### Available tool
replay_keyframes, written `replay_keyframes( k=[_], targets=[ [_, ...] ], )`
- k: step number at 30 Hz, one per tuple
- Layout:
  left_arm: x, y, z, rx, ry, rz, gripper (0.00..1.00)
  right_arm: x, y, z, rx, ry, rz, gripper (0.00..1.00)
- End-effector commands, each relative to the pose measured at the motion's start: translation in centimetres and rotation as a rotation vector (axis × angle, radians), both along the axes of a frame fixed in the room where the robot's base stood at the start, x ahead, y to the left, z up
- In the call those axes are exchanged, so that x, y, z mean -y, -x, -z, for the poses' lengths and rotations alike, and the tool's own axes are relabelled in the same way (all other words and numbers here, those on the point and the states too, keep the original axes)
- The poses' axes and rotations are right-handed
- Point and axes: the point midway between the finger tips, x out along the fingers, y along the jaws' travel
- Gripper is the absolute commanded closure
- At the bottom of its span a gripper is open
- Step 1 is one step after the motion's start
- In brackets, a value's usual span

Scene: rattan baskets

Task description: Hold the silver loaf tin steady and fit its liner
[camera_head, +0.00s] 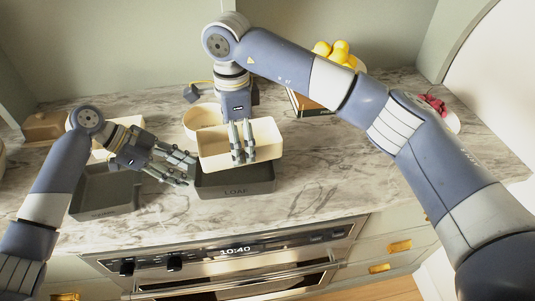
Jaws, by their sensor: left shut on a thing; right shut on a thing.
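The loaf tin (236,189) is a dark grey rectangular tin marked "LOAF" on its front, standing on the marble counter near the front edge. My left gripper (189,171) is at the tin's left end, shut on its left wall; the exact contact is small to see. My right gripper (243,155) points down, shut on the near wall of the cream, box-shaped liner (215,144). The liner is over the tin and slightly tilted, hiding the tin's back part and most of its opening. I cannot tell whether the liner touches the tin.
A wider grey tin (104,211) stands at the left, with a cream container (118,124) behind it. A round cream container (201,116) is behind the liner. Yellow fruit (335,50) and a dish with something red (436,104) are further right. The counter (330,185) right of the tin is clear.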

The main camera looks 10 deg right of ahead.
Motion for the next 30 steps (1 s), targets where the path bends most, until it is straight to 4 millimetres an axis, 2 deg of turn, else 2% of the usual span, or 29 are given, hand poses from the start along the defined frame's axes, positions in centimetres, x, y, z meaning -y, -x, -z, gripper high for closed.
replay_keyframes(
  k=[2, 6, 20, 30],
  targets=[
    [-0.2, 0.0, 0.4, -0.005, -0.007, -0.002, 0.78, -1.0, -0.5, -0.3, 0.000, 0.000, 0.073, 0.35],
    [-0.2, 0.0, 0.4, -0.004, -0.008, -0.003, 0.78, -1.8, -0.9, -0.7, 0.000, 0.000, 0.147, 0.35],
    [-0.2, 0.0, 0.4, -0.003, -0.008, -0.004, 0.78, -1.9, -1.0, -0.8, 0.001, 0.001, 0.164, 0.35],
    [-0.2, 0.0, 0.3, -0.003, -0.008, -0.004, 0.78, -1.9, -0.9, 2.1, -0.003, 0.001, 0.163, 0.35]
  ],
)
